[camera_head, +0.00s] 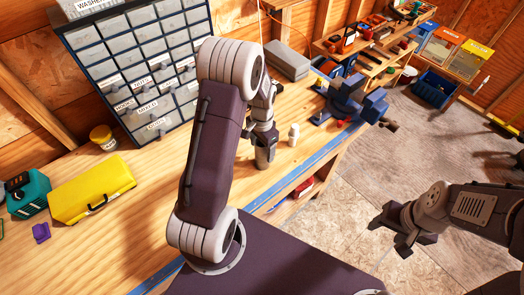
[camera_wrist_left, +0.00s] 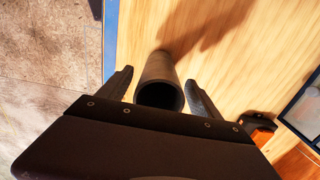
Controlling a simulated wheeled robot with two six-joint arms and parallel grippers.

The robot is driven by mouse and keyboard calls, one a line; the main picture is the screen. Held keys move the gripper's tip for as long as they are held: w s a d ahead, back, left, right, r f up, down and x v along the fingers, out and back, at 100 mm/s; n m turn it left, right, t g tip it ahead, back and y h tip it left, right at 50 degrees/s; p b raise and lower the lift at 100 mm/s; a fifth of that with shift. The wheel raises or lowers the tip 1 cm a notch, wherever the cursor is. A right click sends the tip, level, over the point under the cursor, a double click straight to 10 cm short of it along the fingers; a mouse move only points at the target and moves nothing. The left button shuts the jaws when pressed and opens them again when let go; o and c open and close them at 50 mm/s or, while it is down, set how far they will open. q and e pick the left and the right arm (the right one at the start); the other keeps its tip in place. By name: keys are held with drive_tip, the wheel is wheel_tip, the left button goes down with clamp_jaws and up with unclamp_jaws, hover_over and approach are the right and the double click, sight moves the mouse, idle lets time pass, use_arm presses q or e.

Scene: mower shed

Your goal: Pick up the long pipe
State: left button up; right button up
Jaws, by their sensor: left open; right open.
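The long pipe (camera_wrist_left: 158,72) is a dark grey, hollow tube standing upright on the wooden workbench (camera_head: 100,240). In the left wrist view its round open end faces me between the two fingers of my left gripper (camera_wrist_left: 160,85), which is open with a gap on each side. In the head view the left gripper (camera_head: 264,135) is over the bench, and the lower part of the pipe (camera_head: 263,158) shows just below it; the rest is hidden. My right gripper (camera_head: 402,240) is open and empty at the right, over the floor, away from the bench.
A small white bottle (camera_head: 294,134) stands to the right of the pipe. A blue vise (camera_head: 347,95) sits at the bench's far end. A drawer cabinet (camera_head: 140,65) stands behind. A yellow case (camera_head: 92,190) lies at the left. Bare bench lies between the case and my left arm.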

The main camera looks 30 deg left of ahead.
use_arm(q)
drive_tip(key=shift+d+f, duration=0.1)
drive_tip(key=shift+f, duration=0.4)
clamp_jaws()
wheel_tip(320, 180, up, 10)
drive_tip(key=b, duration=0.1)
drive_tip(key=shift+b, duration=0.4)
